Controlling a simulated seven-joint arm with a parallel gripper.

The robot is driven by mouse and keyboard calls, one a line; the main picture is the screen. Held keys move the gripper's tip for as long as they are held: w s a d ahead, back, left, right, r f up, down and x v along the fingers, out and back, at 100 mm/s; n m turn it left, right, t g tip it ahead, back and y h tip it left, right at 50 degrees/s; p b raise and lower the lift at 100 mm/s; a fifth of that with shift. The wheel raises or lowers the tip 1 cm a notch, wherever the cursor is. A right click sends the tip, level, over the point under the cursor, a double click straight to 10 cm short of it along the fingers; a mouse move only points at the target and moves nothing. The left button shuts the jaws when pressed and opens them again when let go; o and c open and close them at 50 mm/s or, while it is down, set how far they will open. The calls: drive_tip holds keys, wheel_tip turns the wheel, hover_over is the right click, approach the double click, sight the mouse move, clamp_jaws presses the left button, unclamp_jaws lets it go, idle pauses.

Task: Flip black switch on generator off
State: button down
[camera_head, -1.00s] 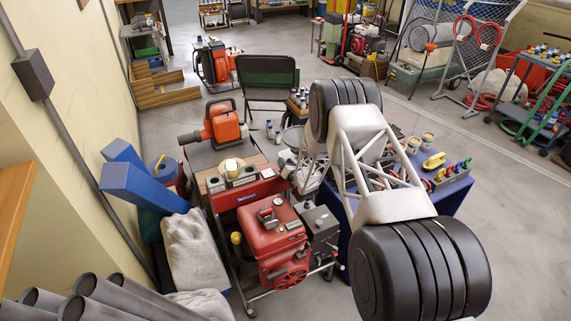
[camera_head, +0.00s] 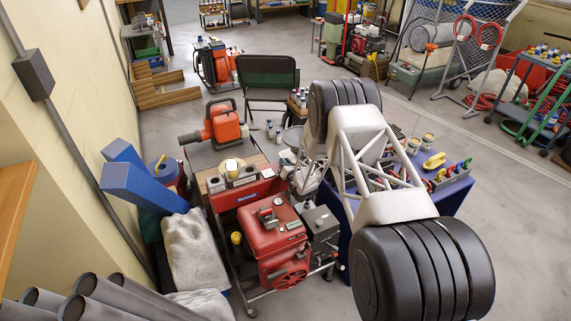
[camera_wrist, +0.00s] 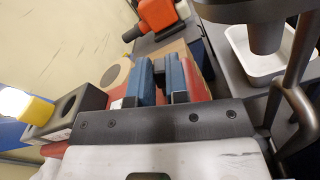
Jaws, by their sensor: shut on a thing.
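A red generator (camera_head: 275,238) stands low in the middle of the head view, with dark fittings on its top. I cannot pick out the black switch for certain. In the wrist view my gripper (camera_wrist: 160,70) has its two blue fingers close together, shut on a small dark part between them. That part is mostly hidden, so I cannot tell what it is. A red surface (camera_wrist: 198,78) shows right beside the fingers. In the head view the arm hides my fingertips.
Grey blocks (camera_head: 244,175) stand on the red case behind the generator; one grey block (camera_wrist: 72,112) is left of my fingers. An orange blower (camera_head: 221,123) stands behind them. A white tray (camera_wrist: 262,58) is on the right. Blue beams (camera_head: 145,187) and grey pipes (camera_head: 100,296) lie left.

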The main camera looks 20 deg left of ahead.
sight(277, 171)
drive_tip(key=n, duration=0.1)
drive_tip(key=s+a+n, duration=0.1)
drive_tip(key=n, duration=0.3)
drive_tip(key=shift+s+a+r, duration=0.15)
drive_tip(key=shift+s+a, duration=0.05)
drive_tip(key=shift+a, duration=0.05)
drive_tip(key=n, duration=0.1)
drive_tip(key=s+n, duration=0.1)
drive_tip(key=n, duration=0.1)
drive_tip(key=a+n, duration=0.1)
drive_tip(key=shift+s+a+f+n, duration=0.1)
drive_tip(key=shift+s+f+n, duration=0.05)
drive_tip(key=shift+f+n, duration=0.2)
drive_tip(key=c, duration=1.1)
unclamp_jaws()
